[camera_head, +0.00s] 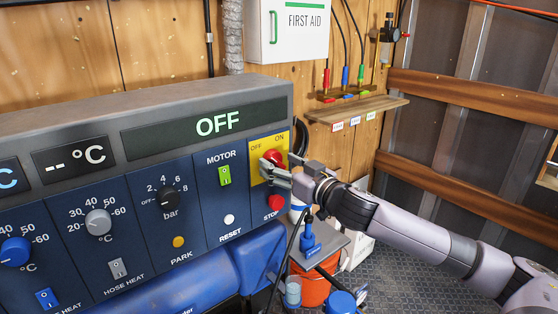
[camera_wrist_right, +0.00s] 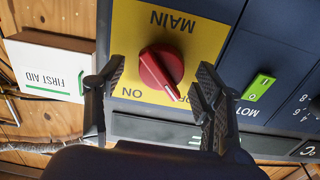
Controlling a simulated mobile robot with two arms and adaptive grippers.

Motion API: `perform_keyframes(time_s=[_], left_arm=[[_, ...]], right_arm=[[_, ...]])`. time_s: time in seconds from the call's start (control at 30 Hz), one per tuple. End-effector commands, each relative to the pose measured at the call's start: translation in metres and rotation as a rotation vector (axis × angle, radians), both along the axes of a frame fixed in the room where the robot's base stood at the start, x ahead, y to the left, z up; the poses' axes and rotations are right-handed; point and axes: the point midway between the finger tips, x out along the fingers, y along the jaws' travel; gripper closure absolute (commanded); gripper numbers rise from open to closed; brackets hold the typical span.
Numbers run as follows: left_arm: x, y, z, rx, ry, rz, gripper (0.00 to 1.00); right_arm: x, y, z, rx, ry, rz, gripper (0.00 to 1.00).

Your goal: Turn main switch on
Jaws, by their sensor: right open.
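The red main switch knob (camera_head: 273,158) sits on a yellow plate (camera_wrist_right: 200,30) marked MAIN, OFF and ON, at the right end of the control panel. In the right wrist view the knob (camera_wrist_right: 160,72) shows upside down, its white pointer line aimed toward the OFF label, which a finger partly hides. My right gripper (camera_head: 284,168) is open in front of the plate. Its two fingers stand on either side of the knob in the wrist view; I cannot tell whether they touch it. The panel display (camera_head: 217,124) reads OFF. My left gripper is not in view.
A red stop button (camera_head: 275,202) is just below the plate. The green motor switch (camera_head: 224,176) and white reset button (camera_head: 229,219) are to the left. A first aid box (camera_head: 290,30) hangs above. A wooden shelf (camera_head: 355,108) is on the wall to the right.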

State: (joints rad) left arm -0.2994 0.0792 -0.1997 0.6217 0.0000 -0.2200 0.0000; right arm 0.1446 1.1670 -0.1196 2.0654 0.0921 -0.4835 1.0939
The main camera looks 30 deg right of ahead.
Motion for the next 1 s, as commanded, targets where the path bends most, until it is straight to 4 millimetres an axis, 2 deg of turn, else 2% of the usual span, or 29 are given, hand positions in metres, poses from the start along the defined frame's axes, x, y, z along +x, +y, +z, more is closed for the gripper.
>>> perform_keyframes(time_s=[0.17,0.47,1.0], left_arm=[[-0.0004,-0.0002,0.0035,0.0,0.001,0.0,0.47],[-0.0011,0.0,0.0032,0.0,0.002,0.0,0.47],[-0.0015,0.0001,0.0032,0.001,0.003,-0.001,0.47]], right_arm=[[0.0073,0.0016,0.0011,-0.001,-0.001,0.002,0.38],[0.0082,0.0021,-0.0002,-0.001,0.0,0.003,0.38],[0.008,0.0018,-0.0001,-0.002,0.001,0.002,0.73]])
